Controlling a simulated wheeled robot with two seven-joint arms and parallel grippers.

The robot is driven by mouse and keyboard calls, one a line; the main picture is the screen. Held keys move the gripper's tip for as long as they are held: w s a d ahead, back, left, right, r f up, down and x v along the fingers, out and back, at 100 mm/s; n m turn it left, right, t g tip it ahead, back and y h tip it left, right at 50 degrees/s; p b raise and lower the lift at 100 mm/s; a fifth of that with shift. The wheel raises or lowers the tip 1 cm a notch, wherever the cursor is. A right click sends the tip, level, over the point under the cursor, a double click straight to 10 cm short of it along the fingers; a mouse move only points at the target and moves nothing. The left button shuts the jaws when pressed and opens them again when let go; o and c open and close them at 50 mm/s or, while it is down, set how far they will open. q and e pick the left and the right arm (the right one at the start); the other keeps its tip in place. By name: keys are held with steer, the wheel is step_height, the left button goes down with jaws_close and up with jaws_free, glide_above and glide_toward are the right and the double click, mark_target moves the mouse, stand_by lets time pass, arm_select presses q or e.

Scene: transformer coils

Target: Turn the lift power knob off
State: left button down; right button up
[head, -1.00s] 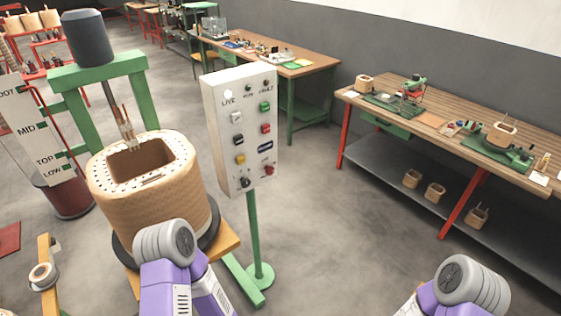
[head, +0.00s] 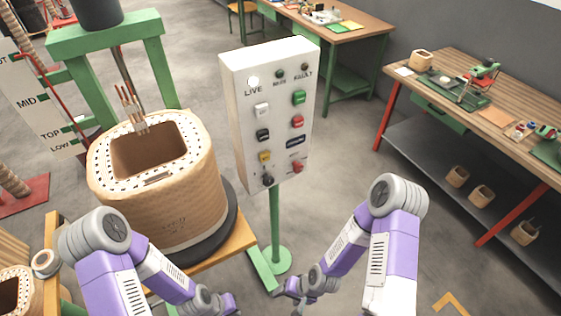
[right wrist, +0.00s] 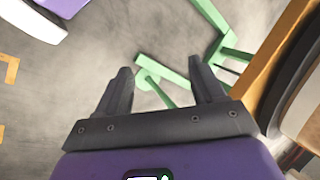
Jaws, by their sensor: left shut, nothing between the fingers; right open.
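The white control panel (head: 268,120) stands on a green post in the middle of the head view. At its lower left is a black knob (head: 267,180); a red knob (head: 298,167) is at its lower right. The small labels by them are too small to read. My left gripper (head: 230,303) is low at the bottom edge, partly cut off, shut and empty. My right gripper (head: 283,290) is below the panel, near the foot of the post. In the right wrist view it is open (right wrist: 160,92), with nothing between its fingers. Neither gripper touches the panel.
A tan coil (head: 165,200) sits on a wooden stand left of the panel, under a green frame (head: 155,55). The panel's green base (head: 275,262) is on the floor. A workbench (head: 470,85) stands at the right. The floor right of the post is clear.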

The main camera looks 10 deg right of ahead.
steer(key=w+a+r+m+t+y+p, duration=0.2)
steer(key=w+a+r+m+t+y, duration=0.15)
steer(key=w+m, duration=0.5)
steer(key=m+t+h+p, duration=0.25)
steer(key=m+t, duration=0.95)
steer(key=m, duration=0.7)
glide_toward(300, 169)
steer(key=w, duration=0.2)
steer(key=x, duration=0.3)
steer(key=p+x, duration=0.1)
steer(key=x, duration=0.2)
steer(key=shift+a+r, duration=0.15)
steer(key=shift+a, duration=0.3)
steer(key=shift+w+a, duration=0.2)
steer(key=shift+w, duration=0.4)
steer(key=shift+c, duration=0.3)
steer(key=c, duration=1)
